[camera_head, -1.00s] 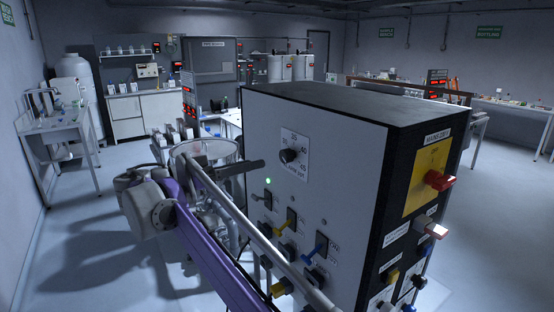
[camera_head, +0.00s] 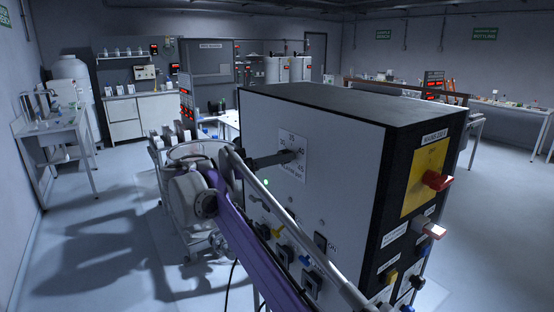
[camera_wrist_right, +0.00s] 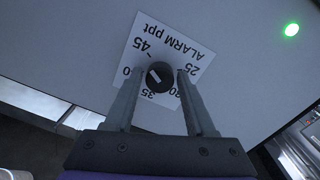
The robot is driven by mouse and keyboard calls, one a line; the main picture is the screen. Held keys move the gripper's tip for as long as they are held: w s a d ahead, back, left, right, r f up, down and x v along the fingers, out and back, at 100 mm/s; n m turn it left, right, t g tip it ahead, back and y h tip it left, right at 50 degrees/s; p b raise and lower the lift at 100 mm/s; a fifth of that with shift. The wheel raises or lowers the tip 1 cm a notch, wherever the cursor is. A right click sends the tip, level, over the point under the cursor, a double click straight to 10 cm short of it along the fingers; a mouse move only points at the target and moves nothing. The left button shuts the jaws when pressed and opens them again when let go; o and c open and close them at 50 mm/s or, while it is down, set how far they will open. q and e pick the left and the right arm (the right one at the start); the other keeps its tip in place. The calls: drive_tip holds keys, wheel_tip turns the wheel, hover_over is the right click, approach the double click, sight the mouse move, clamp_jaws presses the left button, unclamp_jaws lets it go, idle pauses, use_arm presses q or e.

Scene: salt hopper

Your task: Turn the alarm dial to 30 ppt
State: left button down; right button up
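The alarm dial (camera_wrist_right: 160,84) is a round black knob with a white mark, on a white plate (camera_wrist_right: 185,50) printed "ALARM ppt" and numbers. The plate appears upside down in the wrist view. The mark slants across the knob; I cannot tell exactly which number it points at. My right gripper (camera_wrist_right: 159,73) has its fingers on either side of the knob, with narrow gaps visible. In the head view my right gripper (camera_head: 288,158) reaches the plate and hides most of the dial. My left gripper is out of view.
The dial sits on the grey front of a large cabinet (camera_head: 330,125). A green light (camera_head: 266,182) and several switches (camera_head: 283,255) lie below it. The cabinet's black side carries a red handle (camera_head: 437,180) on a yellow plate. A round vessel (camera_head: 195,150) stands left.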

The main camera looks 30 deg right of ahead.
clamp_jaws()
use_arm(q)
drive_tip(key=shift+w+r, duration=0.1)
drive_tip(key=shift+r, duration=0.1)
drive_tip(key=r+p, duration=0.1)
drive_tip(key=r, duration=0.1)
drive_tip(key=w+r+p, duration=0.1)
drive_tip(key=p, duration=0.1)
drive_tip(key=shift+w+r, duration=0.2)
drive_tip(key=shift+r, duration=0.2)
use_arm(e)
drive_tip(key=m, duration=3.5)
drive_tip(key=shift+m+t, duration=0.3)
drive_tip(key=shift+t, duration=0.1)
